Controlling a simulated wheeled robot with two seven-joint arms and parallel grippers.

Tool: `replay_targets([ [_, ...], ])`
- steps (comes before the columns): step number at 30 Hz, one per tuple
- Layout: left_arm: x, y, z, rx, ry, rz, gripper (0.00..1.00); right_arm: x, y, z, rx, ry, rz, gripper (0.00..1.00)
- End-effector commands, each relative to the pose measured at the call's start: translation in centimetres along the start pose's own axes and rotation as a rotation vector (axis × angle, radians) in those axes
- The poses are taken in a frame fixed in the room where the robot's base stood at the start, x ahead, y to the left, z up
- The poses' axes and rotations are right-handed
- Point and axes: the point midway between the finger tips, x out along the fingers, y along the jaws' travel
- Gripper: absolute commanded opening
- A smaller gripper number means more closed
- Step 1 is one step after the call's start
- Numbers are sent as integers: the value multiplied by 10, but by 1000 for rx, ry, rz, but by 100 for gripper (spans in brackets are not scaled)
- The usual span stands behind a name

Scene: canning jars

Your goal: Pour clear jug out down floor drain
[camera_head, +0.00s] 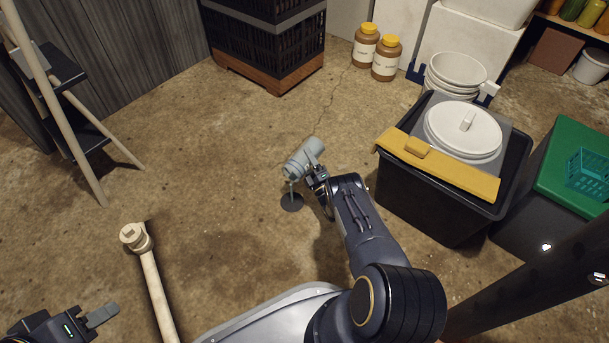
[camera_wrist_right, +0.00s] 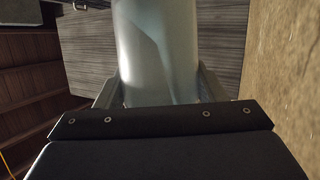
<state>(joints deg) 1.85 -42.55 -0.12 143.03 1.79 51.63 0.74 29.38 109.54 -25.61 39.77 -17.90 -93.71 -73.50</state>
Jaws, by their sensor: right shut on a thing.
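The clear jug (camera_head: 298,162) is tilted well over on its side, its mouth end toward the lower left. My right gripper (camera_head: 316,174) is shut on it and holds it above the floor. A thin pale stream (camera_head: 291,187) shows between the jug's lower end and the dark round floor drain (camera_head: 291,203) beneath. In the right wrist view the jug (camera_wrist_right: 157,50) stands between the two fingers (camera_wrist_right: 160,92), its far end cut off by the picture.
A black tub (camera_head: 430,215) with a yellow bar and white-lidded container stands right of my right arm. A wooden pole (camera_head: 155,280) is at lower left, a black crate (camera_head: 265,45) at the back. Two yellow-lidded jars (camera_head: 386,60) stand behind. Floor around the drain is clear.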

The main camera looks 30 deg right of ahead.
Motion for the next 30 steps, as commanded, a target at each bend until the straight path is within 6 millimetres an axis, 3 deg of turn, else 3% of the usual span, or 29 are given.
replay_targets([
  [30, 0, 0, 0, 0, 0, 0, 36, 1, 22, -21, -239, 108, 101, 27],
])
